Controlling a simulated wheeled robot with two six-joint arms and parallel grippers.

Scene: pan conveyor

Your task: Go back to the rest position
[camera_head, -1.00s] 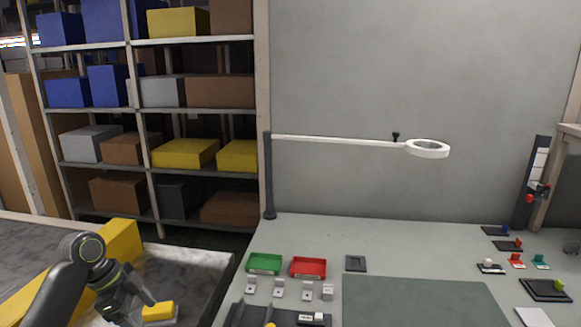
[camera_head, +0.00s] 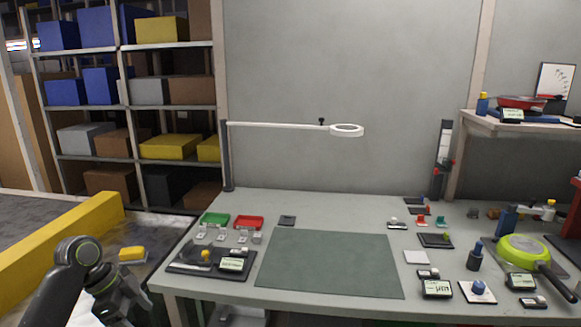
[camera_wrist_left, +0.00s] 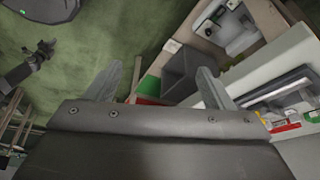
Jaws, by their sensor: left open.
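My left arm comes in at the lower left of the head view. Its gripper (camera_head: 128,303) is beside the table's left front corner, partly cut off by the bottom edge. In the left wrist view the gripper (camera_wrist_left: 160,80) has its two fingers spread wide, with nothing held between them. My right gripper is not in view.
The table (camera_head: 330,212) bears a green mat (camera_head: 325,262), a green tray (camera_head: 214,219), a red tray (camera_head: 249,222) and a green pan (camera_head: 522,249). A yellow beam (camera_head: 60,250) runs behind my left arm. A yellow block (camera_head: 132,253) sits left of the table.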

